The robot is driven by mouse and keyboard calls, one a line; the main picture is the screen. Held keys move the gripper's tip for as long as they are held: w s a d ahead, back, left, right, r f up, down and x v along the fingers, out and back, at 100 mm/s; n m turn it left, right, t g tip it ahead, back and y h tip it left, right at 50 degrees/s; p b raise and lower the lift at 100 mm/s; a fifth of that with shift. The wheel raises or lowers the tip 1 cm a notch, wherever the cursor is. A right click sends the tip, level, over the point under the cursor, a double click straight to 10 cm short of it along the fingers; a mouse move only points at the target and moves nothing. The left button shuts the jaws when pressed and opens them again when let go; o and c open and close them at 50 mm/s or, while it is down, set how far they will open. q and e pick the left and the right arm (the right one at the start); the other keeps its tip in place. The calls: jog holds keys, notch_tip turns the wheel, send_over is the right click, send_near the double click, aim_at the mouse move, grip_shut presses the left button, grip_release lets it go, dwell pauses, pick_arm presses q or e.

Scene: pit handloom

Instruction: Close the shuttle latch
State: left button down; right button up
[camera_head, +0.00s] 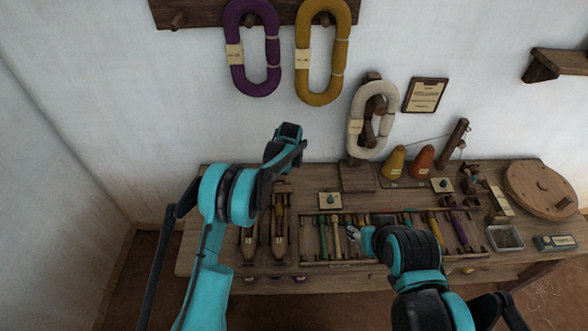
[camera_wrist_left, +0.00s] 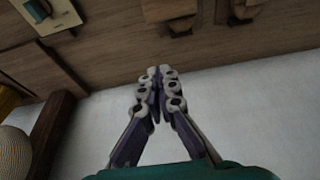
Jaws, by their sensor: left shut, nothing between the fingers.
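Two wooden boat-shaped shuttles lie side by side at the left of the bench, the left one (camera_head: 250,238) and the right one (camera_head: 279,235), with yarn inside. My left arm partly covers the left one. I cannot make out the latch or its state. My left gripper (camera_wrist_left: 155,92) is shut and empty in the left wrist view, apart from the bench things there. Its fingers are not clear in the head view, where my dark wrist is above the back of the bench. My right gripper (camera_head: 353,233) is over the bobbin tray; its opening is unclear.
The bobbin tray (camera_head: 308,255) holds several coloured bobbins. A small plate with a knob (camera_head: 330,201) lies behind it. A cream skein (camera_head: 357,125) hangs on a stand; two cones (camera_head: 421,162) and a round wooden disc (camera_head: 541,188) are to the right.

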aim_at(285, 190)
pick_arm(q)
jog(key=b+x, duration=0.3)
jog(key=x, duration=0.6)
jog(key=shift+f, duration=0.1)
jog(key=s+b, duration=0.1)
jog(key=s, duration=0.2)
jog(key=shift+s+r, duration=0.15)
jog(key=shift+r, duration=0.05)
jog(key=shift+s, duration=0.35)
